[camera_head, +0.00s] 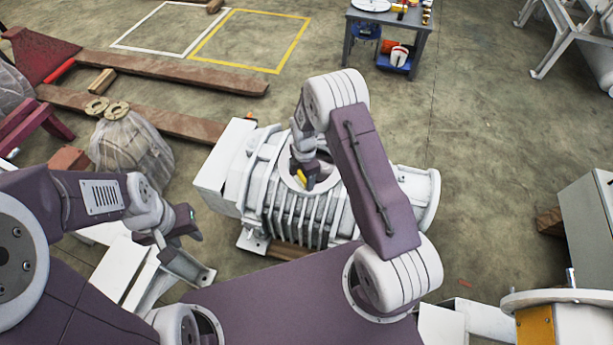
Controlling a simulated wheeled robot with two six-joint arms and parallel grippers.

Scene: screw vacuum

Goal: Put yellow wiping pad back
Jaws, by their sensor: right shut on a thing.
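The yellow wiping pad (301,176) is a small yellow patch, mostly hidden by my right gripper (304,181). That dark gripper points down over the round opening on top of the white screw vacuum (240,182) and is shut on the pad. I cannot tell whether the pad touches the rim or inside of the opening. My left gripper (188,224) hangs to the left of the vacuum, away from the pad. It is small and dark here, and whether its jaws are open cannot be told.
A grey work table (388,18) with small items stands at the back right. A grey cabinet (590,225) stands at the right. The floor between vacuum and table is clear.

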